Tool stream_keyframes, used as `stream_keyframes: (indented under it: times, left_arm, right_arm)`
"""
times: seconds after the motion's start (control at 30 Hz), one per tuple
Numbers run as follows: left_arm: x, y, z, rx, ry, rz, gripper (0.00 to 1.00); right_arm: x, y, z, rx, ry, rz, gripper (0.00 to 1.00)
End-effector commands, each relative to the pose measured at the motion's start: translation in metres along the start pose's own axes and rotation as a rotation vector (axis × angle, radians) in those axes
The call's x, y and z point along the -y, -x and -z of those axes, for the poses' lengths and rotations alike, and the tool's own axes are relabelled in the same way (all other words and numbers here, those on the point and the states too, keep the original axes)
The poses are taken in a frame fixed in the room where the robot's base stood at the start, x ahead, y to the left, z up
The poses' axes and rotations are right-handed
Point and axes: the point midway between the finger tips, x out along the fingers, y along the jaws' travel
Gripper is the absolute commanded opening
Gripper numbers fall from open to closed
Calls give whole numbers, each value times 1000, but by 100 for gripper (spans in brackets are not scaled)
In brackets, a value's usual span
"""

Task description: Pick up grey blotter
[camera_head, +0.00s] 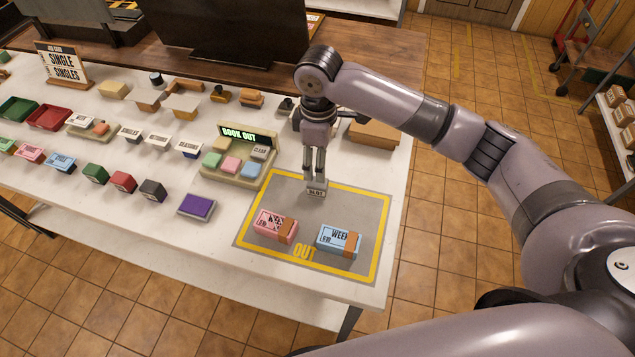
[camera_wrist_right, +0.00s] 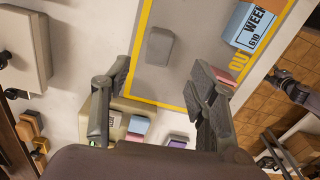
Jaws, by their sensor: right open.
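My right gripper (camera_head: 314,176) points down just over and behind the blotter in the head view. In the right wrist view my right gripper (camera_wrist_right: 160,80) is open, with nothing between its fingers. A dark part that may be my left gripper (camera_wrist_right: 292,90) shows at the right edge, too small to read.
A pink pack (camera_head: 268,225) and a blue pack (camera_head: 338,239) lie on the front of the mat. A book-out register (camera_head: 236,160) stands left of the mat, with a purple pad (camera_head: 197,206) near it. A tan box (camera_head: 372,133) is behind. The mat's right side is clear.

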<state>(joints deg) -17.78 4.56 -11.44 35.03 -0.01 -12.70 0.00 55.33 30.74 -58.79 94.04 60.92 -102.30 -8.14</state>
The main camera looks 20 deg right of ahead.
Motion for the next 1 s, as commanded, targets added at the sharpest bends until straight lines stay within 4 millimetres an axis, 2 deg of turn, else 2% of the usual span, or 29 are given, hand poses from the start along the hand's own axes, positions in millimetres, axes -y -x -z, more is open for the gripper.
stream_keyframes:
  times: [0.13, 0.33, 0.47, 0.57, 0.7, 1.0]
  left_arm:
    - [1, 8, 6, -9, -1, 1, 50]
    - [2, 11, 21, -30, -1, 3, 50]
    - [3, 19, 22, -32, -1, 3, 50]
    - [3, 28, 22, -30, -1, 3, 50]
    - [2, 30, 19, -26, -1, 2, 50]
    - [2, 30, 15, -19, -1, 2, 50]
  right_arm:
    - [0, -26, 0, 2, -2, 3, 53]
    - [0, -42, 0, 0, 0, 0, 53]
    - [1, -53, 0, 2, -1, 3, 53]
    - [1, -68, 0, 3, -1, 2, 53]
    - [0, -88, 1, 1, -1, 1, 53]
    - [0, -94, 1, -2, 0, -1, 53]
